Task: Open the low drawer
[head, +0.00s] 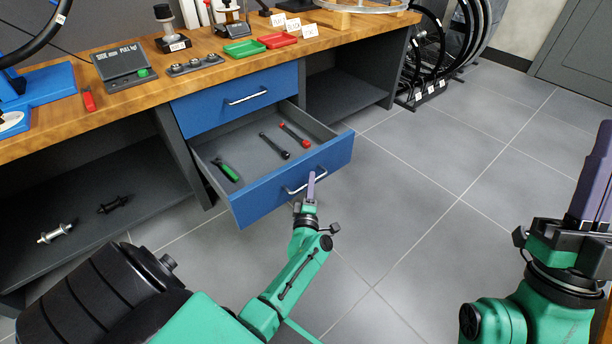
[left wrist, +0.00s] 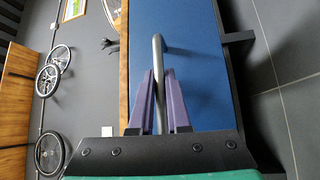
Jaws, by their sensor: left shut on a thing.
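The low drawer (head: 268,198) is a blue-fronted drawer under the workbench, and it stands pulled well out. Its silver bar handle (head: 295,190) is on the front, and the handle also shows in the left wrist view (left wrist: 158,60). My left gripper (head: 311,180) is at this handle, its purple fingers on either side of the bar, shut on it. Inside the drawer lie a green-handled tool (head: 229,171), a black tool (head: 275,146) and a red-tipped tool (head: 294,133). My right gripper (head: 592,180) is at the right edge; its finger gap is not clear.
The upper blue drawer (head: 240,98) is closed above it. The wooden bench top (head: 160,92) holds green and red trays and several tools. Open grey shelves (head: 345,95) flank the drawers. Wheels stand in a rack (head: 425,95) at the back right. The tiled floor (head: 430,200) to the right is clear.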

